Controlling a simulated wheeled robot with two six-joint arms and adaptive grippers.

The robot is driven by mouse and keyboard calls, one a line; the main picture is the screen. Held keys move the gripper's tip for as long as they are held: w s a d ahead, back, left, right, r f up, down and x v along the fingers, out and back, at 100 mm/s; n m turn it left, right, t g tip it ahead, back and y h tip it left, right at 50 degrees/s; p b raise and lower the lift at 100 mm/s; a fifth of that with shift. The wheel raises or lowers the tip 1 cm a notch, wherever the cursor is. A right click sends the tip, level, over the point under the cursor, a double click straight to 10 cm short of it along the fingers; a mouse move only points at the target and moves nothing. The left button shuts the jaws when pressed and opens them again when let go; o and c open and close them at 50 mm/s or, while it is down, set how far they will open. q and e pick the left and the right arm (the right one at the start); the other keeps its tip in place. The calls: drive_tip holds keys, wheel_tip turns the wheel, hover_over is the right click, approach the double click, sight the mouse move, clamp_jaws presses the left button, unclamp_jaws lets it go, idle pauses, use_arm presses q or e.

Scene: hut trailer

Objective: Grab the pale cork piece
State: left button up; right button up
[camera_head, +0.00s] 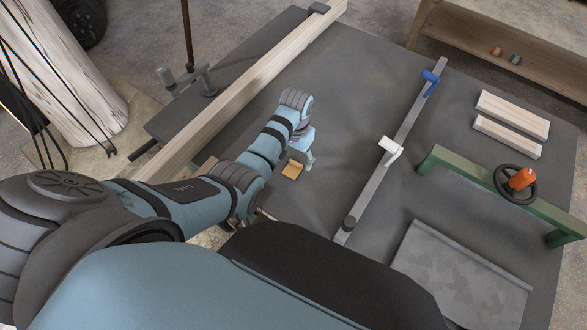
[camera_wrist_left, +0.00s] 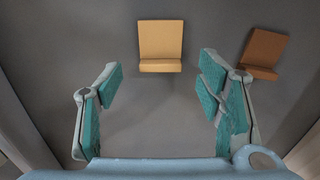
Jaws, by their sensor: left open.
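The pale cork piece (camera_wrist_left: 160,42) is a tan block with a thicker near edge, lying on the dark grey tabletop. In the left wrist view it is at top centre, ahead of my open left gripper (camera_wrist_left: 160,72) and roughly centred between its fingers. Nothing is between the fingers, and I see no contact. In the head view the pale piece (camera_head: 292,170) lies just below my left gripper (camera_head: 307,160), partly covered by it. My right gripper is not in view.
A darker brown piece (camera_wrist_left: 264,50) of similar shape lies right of the pale one, beyond the right finger. A long wooden beam (camera_head: 225,108) runs behind my left arm. A metal bar clamp (camera_head: 375,175) lies to the right, with bare tabletop between.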

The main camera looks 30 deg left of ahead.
sight(292, 169)
use_arm(q)
wheel_tip(292, 169, down, 3)
drive_tip(key=shift+w+r, duration=0.1)
drive_tip(key=shift+r, duration=0.25)
drive_tip(key=c, duration=0.8)
drive_tip(key=shift+s+r, duration=0.1)
drive_tip(key=shift+s, duration=0.1)
drive_tip(key=shift+c, duration=0.2)
